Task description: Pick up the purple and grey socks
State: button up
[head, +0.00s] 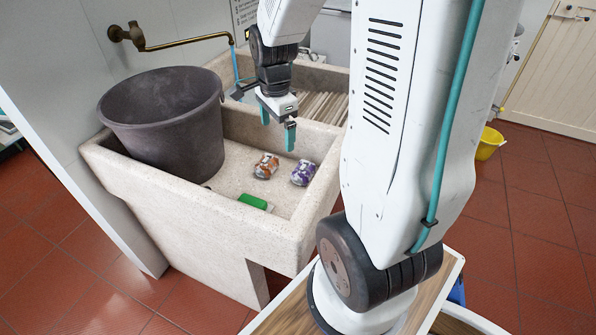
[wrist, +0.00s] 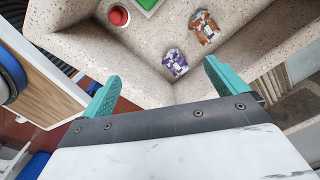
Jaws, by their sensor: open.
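The purple and grey socks (head: 303,173) are a rolled bundle on the floor of the stone basin, at its right side. They also show in the wrist view (wrist: 175,63), ahead of the fingertips and near the basin wall. My gripper (head: 277,126) is open and empty above the basin, higher than the socks and apart from them. In the wrist view its two teal fingers (wrist: 162,80) are spread wide, with the socks beyond the gap, nearer the right finger.
An orange and grey sock bundle (head: 266,166) lies just left of the purple one. A green block (head: 254,202) lies at the basin's front. A large dark bucket (head: 165,120) fills the left side. The stone rim (head: 210,196) surrounds the basin. A red round object (wrist: 119,16) shows in the wrist view.

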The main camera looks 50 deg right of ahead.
jog(key=w+d+f+m, duration=0.1)
jog(key=d+f+m, duration=0.5)
jog(key=f, duration=0.2)
jog(key=m, duration=0.6)
send_over(303, 168)
jog(key=shift+g, duration=0.3)
jog(key=f, duration=0.7)
jog(key=shift+s+f, duration=0.2)
jog(key=shift+f, duration=0.1)
jog(key=shift+d+f, duration=0.15)
jog(key=shift+f, duration=0.2)
notch_tip(303, 168, down, 8)
jog(key=shift+w+r, duration=0.15)
jog(key=shift+r, duration=0.1)
jog(key=c, duration=1.1)
